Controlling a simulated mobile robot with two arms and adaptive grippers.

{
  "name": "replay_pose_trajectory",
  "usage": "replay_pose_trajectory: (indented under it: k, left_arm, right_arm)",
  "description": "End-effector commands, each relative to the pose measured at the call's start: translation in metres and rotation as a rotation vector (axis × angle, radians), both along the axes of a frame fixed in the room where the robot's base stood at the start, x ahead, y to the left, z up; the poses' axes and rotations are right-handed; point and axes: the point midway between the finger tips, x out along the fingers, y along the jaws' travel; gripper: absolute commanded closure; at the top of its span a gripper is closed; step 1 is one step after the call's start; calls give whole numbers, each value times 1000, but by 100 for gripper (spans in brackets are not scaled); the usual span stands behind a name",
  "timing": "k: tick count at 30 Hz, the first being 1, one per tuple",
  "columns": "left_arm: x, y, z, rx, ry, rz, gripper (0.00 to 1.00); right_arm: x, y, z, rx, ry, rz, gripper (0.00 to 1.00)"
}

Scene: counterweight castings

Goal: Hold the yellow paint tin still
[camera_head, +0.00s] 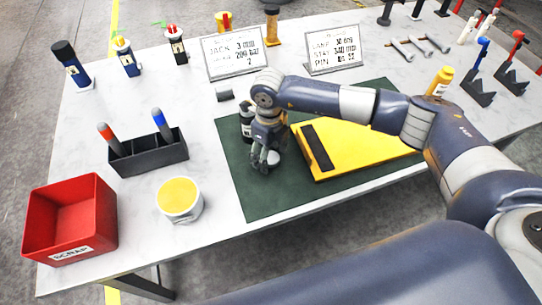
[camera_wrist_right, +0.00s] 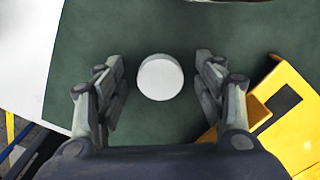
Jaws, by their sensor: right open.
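The yellow paint tin (camera_head: 180,200) is a white tin with a yellow top. It stands upright on the white table near the front edge, right of the red scrap box. My right gripper (camera_head: 265,160) is over the green mat, well to the right of the tin and apart from it. In the right wrist view my right gripper (camera_wrist_right: 159,75) is open. The paint tin is not in the right wrist view. My left gripper is not in view.
The red scrap box (camera_head: 72,218) stands left of the tin. A black holder (camera_head: 148,155) with red and blue handled tools is behind it. A yellow casting (camera_head: 355,150) lies on the green mat (camera_head: 255,200). Bare table lies between tin and mat.

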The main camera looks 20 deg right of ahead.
Motion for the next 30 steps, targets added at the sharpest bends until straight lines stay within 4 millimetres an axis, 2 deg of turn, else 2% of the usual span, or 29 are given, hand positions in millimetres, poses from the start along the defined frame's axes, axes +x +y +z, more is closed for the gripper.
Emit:
replay_pose_trajectory:
  k: [5,6,11,23,30]
  left_arm:
    - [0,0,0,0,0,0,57]
    - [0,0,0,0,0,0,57]
    - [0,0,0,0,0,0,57]
    - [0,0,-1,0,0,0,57]
    - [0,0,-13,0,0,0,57]
  right_arm:
    - [0,0,0,-1,1,0,39]
    - [0,0,0,0,0,0,48]
    - [0,0,0,-1,1,0,70]
    - [0,0,1,0,0,0,72]
    - [1,0,20,0,-3,0,72]
